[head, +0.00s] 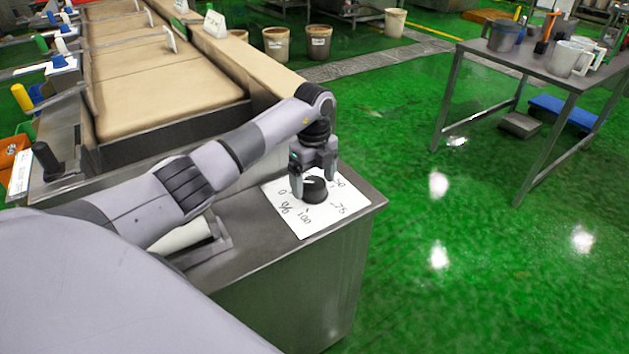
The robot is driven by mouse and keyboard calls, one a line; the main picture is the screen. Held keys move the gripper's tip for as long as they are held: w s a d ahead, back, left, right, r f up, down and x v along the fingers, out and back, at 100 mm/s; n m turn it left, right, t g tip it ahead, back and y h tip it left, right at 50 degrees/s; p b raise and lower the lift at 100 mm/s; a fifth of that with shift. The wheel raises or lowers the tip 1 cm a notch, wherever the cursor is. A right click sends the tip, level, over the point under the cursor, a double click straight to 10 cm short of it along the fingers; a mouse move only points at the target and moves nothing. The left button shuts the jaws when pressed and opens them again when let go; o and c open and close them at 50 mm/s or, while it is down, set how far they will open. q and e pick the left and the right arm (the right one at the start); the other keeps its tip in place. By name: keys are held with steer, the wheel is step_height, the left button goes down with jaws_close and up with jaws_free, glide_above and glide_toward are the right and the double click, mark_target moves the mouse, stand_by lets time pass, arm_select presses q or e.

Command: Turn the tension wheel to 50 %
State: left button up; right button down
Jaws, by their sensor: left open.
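The tension wheel (316,191) is a small black knob on a white dial sheet (309,227) marked 0, 50, 75, 100 and %. The sheet lies on the corner of a grey metal cabinet (364,199). My left gripper (314,192) points down over the knob, with its open fingers on either side of it. Whether the fingers touch the knob cannot be told. The gripper hides part of the dial's upper edge, and I cannot read where the knob points. My right gripper is not in view.
Beige drums or belts (165,95) in a metal frame stand behind my left arm. A metal table (535,62) with jugs stands at the right. Several buckets (319,42) stand at the back. The green floor between is clear.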

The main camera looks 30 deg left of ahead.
arm_select(q)
steer(key=shift+f, duration=0.7)
steer(key=c, duration=1)
